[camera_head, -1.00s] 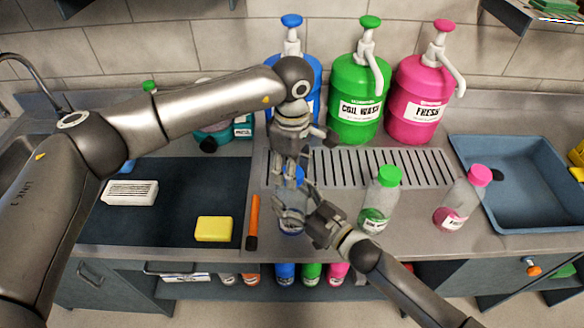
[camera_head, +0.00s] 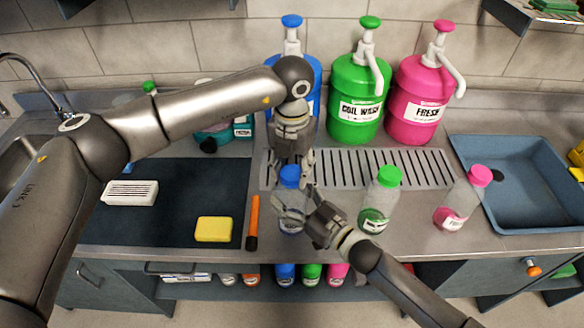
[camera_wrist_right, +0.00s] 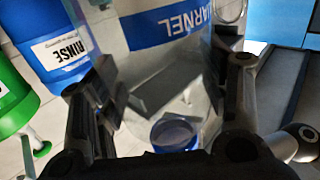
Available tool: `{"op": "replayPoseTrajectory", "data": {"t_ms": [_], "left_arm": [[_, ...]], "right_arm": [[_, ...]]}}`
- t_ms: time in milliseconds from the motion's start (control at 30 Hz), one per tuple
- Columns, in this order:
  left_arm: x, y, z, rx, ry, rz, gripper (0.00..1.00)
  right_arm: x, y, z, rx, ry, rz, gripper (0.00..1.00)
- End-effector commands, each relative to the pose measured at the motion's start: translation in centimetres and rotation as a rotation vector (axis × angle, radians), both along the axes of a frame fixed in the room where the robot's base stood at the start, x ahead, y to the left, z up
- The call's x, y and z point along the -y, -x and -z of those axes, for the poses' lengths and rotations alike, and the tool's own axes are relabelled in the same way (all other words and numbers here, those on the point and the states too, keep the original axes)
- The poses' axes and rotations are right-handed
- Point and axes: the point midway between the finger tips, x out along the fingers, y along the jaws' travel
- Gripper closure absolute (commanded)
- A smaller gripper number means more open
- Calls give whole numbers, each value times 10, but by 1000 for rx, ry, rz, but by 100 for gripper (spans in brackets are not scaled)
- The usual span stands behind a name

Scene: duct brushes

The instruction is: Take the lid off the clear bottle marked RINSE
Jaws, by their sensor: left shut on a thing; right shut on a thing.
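The clear bottle (camera_head: 291,215) with a blue lid (camera_head: 289,175) stands upright on the counter's front part. My right gripper (camera_head: 290,210) is shut around the bottle's body from the right. In the right wrist view the bottle (camera_wrist_right: 190,70) fills the space between the fingers (camera_wrist_right: 165,110). A blue band with part of a word shows on it, and a blue ring, apparently the lid (camera_wrist_right: 175,133), shows at its lower end. My left gripper (camera_head: 291,170) points down from above, shut on the lid. The lid appears to sit on the bottle's neck. The bottle's RINSE marking is not readable.
Bottles with a green lid (camera_head: 379,205) and a pink lid (camera_head: 463,200) stand to the right. Blue (camera_head: 312,75), green (camera_head: 355,100) and pink (camera_head: 418,105) pump jugs stand behind the drain grate (camera_head: 385,168). An orange-handled tool (camera_head: 253,220) and yellow sponge (camera_head: 213,229) lie to the left.

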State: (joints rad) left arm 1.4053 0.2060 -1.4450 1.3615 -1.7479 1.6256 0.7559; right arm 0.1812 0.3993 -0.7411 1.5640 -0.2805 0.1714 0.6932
Motion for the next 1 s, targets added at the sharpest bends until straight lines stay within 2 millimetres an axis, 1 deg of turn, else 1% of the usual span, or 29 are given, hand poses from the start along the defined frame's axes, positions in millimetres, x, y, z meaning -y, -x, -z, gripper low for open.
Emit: {"op": "replayPoseTrajectory", "data": {"t_ms": [100,800,900,1000], "left_arm": [[0,-1,0,2,1,-196,86],[0,-1,-1,1,1,-1374,86],[0,-1,-1,2,1,-1497,86],[0,-1,-1,1,2,-1574,86]], "right_arm": [[0,0,0,0,1,-1,99],[0,1,0,1,1,-2,99],[0,1,0,1,1,-2,99],[-1,1,0,1,1,-2,99]]}}
